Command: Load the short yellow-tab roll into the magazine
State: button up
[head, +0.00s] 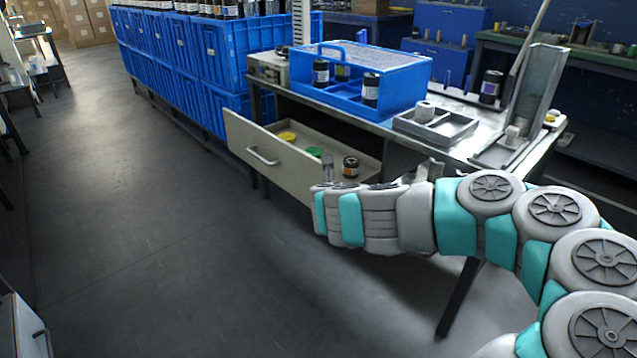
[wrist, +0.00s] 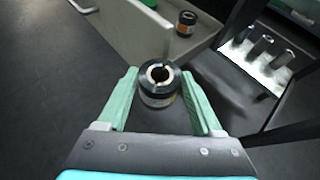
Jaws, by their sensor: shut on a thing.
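My gripper (wrist: 163,95) is shut on a short black roll (wrist: 159,85) with a pale, slotted core end, in the wrist view. The roll sits between the two green fingers, beside the drawer's corner as seen from the wrist. I cannot make out a yellow tab on it. In the head view the gripper (head: 328,168) is by the open drawer, and the held roll is hidden. A tall, tilted metal chute (head: 541,85), apparently the magazine, stands at the table's right end, far from the gripper.
The open drawer (head: 240,133) holds a black roll with an orange label (head: 350,167), a yellow disc (head: 287,137) and a green disc (head: 315,151). A blue divided crate (head: 346,103) with rolls and a grey tray (head: 464,133) stand on the table.

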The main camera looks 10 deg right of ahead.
jog(key=shift+s+d+f+m+h, duration=0.3)
jog(key=shift+d+f+m+h, duration=0.4)
jog(key=shift+d+f, duration=0.25)
